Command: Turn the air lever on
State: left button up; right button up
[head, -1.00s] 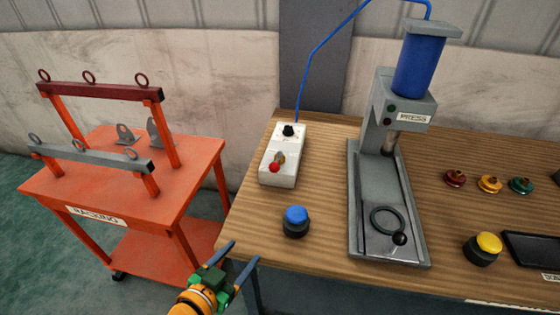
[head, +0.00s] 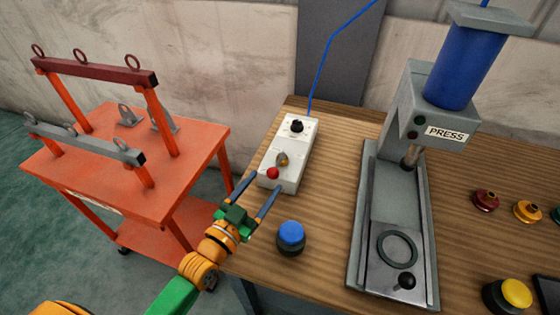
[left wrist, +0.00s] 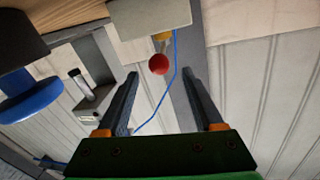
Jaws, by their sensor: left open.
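The air lever has a red ball (head: 273,173) at its end and a brass pivot (head: 282,159). It sits on a white box (head: 298,133) at the left of the wooden table. A dark knob (head: 297,126) is at the box's far end, with a blue hose rising there. My left gripper (head: 261,182) is open and empty at the near end of the box, its fingertips close to the red ball. In the left wrist view the red ball (left wrist: 159,64) lies ahead, between and beyond the open fingers (left wrist: 168,88). My right gripper is not in view.
A blue button (head: 291,236) stands on the table right of my left gripper. The grey press (head: 366,230) stands further right, with coloured fittings (head: 486,200) and a yellow button (head: 516,292) beyond it. An orange cart (head: 90,180) with racks stands at the left.

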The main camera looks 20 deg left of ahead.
aim_at(277, 169)
pick_arm(q)
jog(key=x, duration=0.8)
jog(key=shift+w+d+f, duration=0.1)
jog(key=shift+w, duration=0.05)
grip_shut()
dwell(1.1)
